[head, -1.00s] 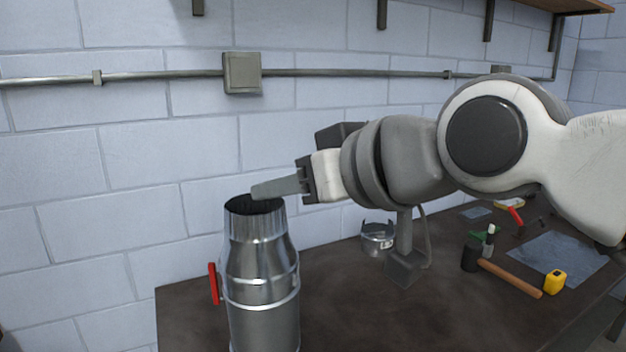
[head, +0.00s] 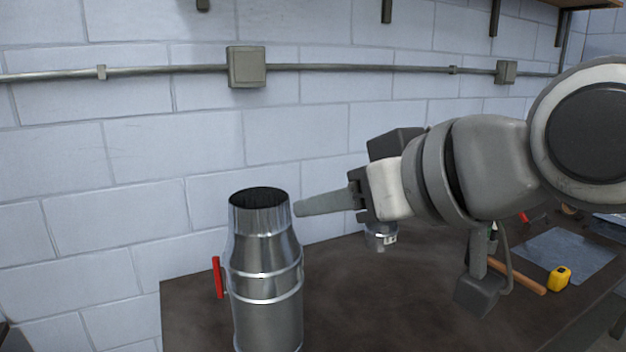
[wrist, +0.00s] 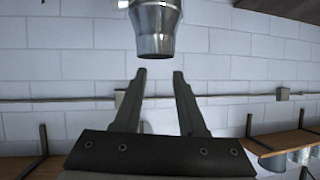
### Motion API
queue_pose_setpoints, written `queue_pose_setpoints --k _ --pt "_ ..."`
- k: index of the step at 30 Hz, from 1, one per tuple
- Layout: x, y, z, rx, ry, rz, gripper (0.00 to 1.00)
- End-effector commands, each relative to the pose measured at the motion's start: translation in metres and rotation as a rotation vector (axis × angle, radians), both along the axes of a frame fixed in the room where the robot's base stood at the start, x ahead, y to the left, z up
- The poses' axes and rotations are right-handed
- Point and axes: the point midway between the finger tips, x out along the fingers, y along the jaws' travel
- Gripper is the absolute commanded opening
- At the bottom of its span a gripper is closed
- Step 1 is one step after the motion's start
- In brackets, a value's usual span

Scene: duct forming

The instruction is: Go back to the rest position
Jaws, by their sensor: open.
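My gripper (head: 300,208) is in the air just right of the upper part of a shiny metal duct (head: 267,270). The duct stands upright on the dark workbench (head: 370,305), its narrower open end up. In the head view the fingers look like one, seen from the side, pointing left. In the wrist view my gripper (wrist: 159,72) shows two fingers spread apart with nothing between them. The duct's narrow end (wrist: 157,42) shows beyond the fingertips there.
A red-handled tool (head: 217,277) is at the duct's left side. A small metal collar (head: 380,237) is partly hidden behind my gripper. A yellow tape measure (head: 559,278), a wooden handle (head: 518,275) and a grey sheet (head: 566,254) lie on the right. A grey wall box (head: 246,67) is behind.

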Motion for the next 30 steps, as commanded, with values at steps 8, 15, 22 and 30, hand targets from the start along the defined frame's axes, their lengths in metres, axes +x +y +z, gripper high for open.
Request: queue_pose_setpoints --k 8,15,22,30 --pt "-0.004 -0.045 -0.087 -0.13 0.193 -0.212 0.4" --pt "-0.022 -0.086 -0.158 -0.209 0.382 -0.396 0.4" --pt "-0.044 -0.113 -0.203 -0.245 0.523 -0.522 0.4" --pt "-0.051 -0.119 -0.215 -0.252 0.561 -0.555 0.4"
